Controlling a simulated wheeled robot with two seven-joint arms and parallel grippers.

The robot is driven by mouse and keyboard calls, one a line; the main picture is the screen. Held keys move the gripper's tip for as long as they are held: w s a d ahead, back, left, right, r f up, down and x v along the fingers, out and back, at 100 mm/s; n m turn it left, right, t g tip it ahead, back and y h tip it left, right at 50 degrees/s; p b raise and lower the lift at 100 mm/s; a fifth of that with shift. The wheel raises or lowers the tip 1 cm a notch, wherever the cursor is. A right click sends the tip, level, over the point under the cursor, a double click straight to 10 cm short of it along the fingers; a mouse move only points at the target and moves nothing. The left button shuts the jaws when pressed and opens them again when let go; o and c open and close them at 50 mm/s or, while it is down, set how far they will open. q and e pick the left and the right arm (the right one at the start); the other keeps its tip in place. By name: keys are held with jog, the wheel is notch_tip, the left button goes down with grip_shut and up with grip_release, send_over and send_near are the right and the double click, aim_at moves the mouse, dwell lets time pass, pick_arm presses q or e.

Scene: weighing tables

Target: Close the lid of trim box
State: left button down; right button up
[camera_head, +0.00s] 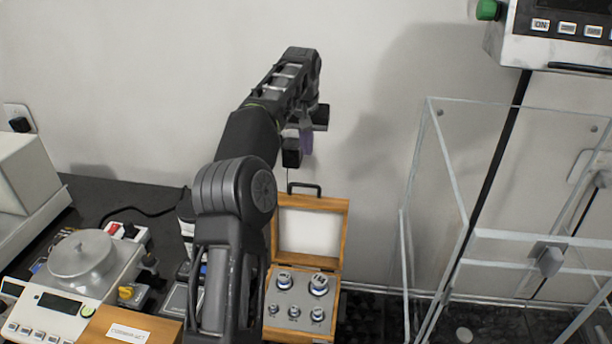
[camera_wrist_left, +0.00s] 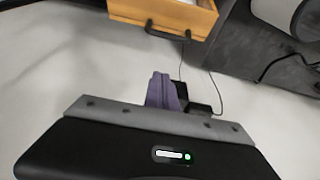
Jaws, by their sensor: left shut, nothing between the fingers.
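An open wooden box (camera_head: 267,325), taken as the trim box, holds several metal weights in a grey insert. Its lid (camera_head: 345,235) stands raised at the back, with a pale inner panel and a black handle (camera_head: 304,187) on top. In the left wrist view, the wooden lid (camera_wrist_left: 203,20) and its black handle (camera_wrist_left: 165,33) show at the top. My left gripper (camera_head: 305,148) is shut and empty, above and behind the raised lid, apart from it. Its purple finger shows in the left wrist view (camera_wrist_left: 161,91). My right gripper is out of view.
A second wooden box (camera_head: 130,325) with a white label lies at the lower left, beside a scale (camera_head: 60,300) with a round pan. A clear glass enclosure (camera_head: 440,190) stands to the right. The wall (camera_head: 150,80) is close behind.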

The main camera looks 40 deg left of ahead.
pick_arm(q)
notch_tip(320, 180, down, 8)
jog(key=s, duration=0.1)
jog(key=shift+s+d+f+p, duration=0.15)
jog(key=shift+d+f+p, duration=0.05)
jog(key=shift+d+p, duration=0.15)
dwell(0.6)
